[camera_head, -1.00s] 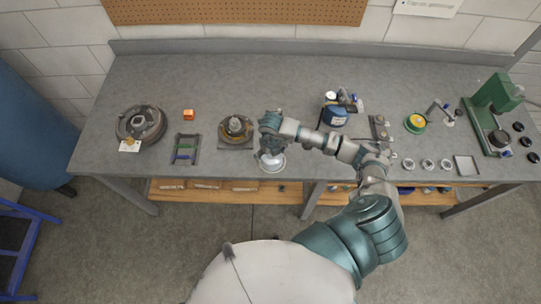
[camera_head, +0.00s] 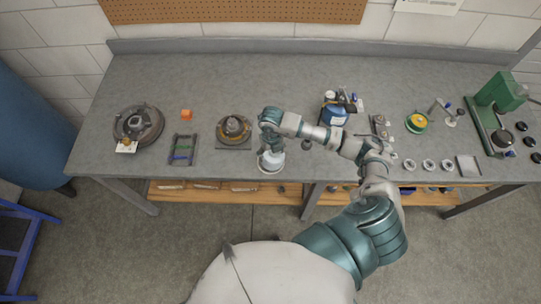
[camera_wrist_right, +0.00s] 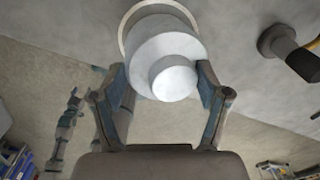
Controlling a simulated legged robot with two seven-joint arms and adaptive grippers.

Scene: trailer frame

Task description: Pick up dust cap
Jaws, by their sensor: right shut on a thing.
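The dust cap (camera_wrist_right: 168,58) is a pale, stepped round piece between the fingers of my right gripper (camera_wrist_right: 160,85) in the right wrist view. Both fingers are shut on its sides. A pale round rim (camera_wrist_right: 128,22) shows behind it; I cannot tell how far apart they are. In the head view my right gripper (camera_head: 271,150) is over the front edge area of the bench, with a white round dish (camera_head: 270,170) beneath it. The cap is mostly hidden by the gripper there. My left gripper is not in view.
The grey bench (camera_head: 225,75) also holds a hub on a plate (camera_head: 235,129), a brake drum (camera_head: 138,124), a dark rack (camera_head: 183,149) and a blue container (camera_head: 334,114). A green press (camera_head: 490,115) stands at the right. The back middle of the bench is clear.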

